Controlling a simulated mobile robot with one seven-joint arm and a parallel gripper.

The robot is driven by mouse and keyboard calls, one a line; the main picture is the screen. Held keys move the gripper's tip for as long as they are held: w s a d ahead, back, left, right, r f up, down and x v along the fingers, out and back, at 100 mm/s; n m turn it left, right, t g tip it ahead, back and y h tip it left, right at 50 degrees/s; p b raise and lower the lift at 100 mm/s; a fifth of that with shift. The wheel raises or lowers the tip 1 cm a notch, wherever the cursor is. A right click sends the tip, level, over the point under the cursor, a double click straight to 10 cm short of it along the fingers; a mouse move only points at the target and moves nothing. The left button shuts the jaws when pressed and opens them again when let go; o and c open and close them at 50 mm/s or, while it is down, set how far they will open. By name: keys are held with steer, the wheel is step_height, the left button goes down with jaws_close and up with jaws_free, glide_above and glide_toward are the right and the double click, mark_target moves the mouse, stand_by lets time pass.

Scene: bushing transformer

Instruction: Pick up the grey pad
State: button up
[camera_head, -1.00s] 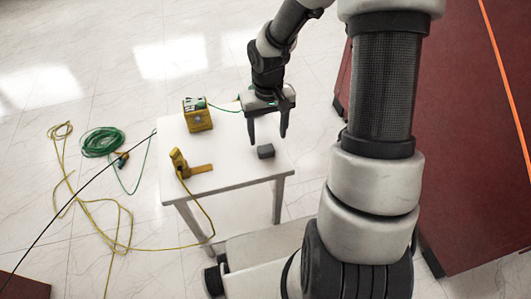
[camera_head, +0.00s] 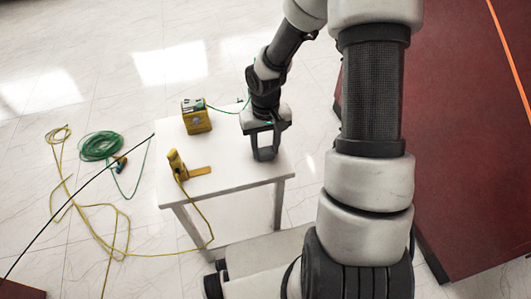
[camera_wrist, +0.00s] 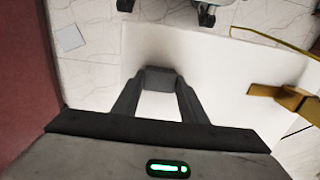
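The grey pad (camera_wrist: 160,80) is a small dark grey block. In the wrist view it fills the gap between the two fingertips, which touch it on both sides. In the head view the pad (camera_head: 266,154) shows low between the fingers, at the right part of the white table (camera_head: 232,178). My gripper (camera_head: 266,153) points down over the table and is shut on the pad; it also shows in the wrist view (camera_wrist: 159,82). I cannot tell whether the pad still touches the tabletop.
A yellow box device (camera_head: 196,117) stands at the table's back. A yellow tool with a handle (camera_head: 178,165) stands at the left front, its yellow cable running to the floor. A green cable coil (camera_head: 100,146) lies on the floor. A dark red surface (camera_head: 450,150) is at right.

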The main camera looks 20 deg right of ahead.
mark_target(266, 150)
steer(key=c, duration=0.4)
steer(key=shift+r, duration=0.1)
step_height(266, 150, up, 10)
steer(key=p, duration=0.3)
